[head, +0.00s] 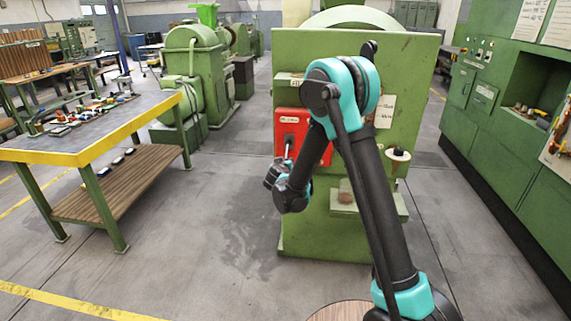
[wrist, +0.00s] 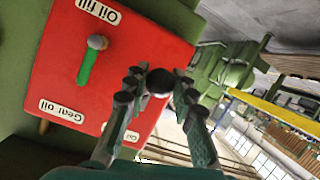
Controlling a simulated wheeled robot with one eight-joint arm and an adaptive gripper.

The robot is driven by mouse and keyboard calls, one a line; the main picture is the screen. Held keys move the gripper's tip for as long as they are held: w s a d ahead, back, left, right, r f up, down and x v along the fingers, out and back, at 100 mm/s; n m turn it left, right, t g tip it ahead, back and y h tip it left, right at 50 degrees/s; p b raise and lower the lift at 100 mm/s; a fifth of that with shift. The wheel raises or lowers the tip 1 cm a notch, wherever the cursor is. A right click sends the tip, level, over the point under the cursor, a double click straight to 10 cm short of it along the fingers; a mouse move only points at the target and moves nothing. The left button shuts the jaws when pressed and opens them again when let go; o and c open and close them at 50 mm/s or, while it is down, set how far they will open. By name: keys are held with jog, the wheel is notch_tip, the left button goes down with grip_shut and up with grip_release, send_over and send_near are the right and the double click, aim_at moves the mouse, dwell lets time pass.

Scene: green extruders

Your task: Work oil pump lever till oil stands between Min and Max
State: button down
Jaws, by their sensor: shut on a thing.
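The red oil panel (head: 292,124) is on the front of the green machine, partly hidden by my arm; it fills much of the wrist view (wrist: 60,45). My gripper (head: 275,176) is just below the panel's lower left part, shut on the dark round knob (wrist: 160,83) of the lever. A grey lever rod (head: 289,147) shows at the panel above my gripper. The panel bears labels "Oil fill" and "Gear oil", and a third that is partly covered by a finger. A green handle-like part with a grey end (wrist: 87,66) stands on the panel. No oil level or Min and Max marks can be read.
A yellow-edged workbench (head: 80,157) with small parts stands at the left. Green control cabinets (head: 500,130) line the right. A small ledge (head: 345,211) juts from the machine below the panel. The floor between bench and machine is clear.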

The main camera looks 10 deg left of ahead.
jog(key=c, duration=1.2)
grip_release()
jog(key=v, duration=1.2)
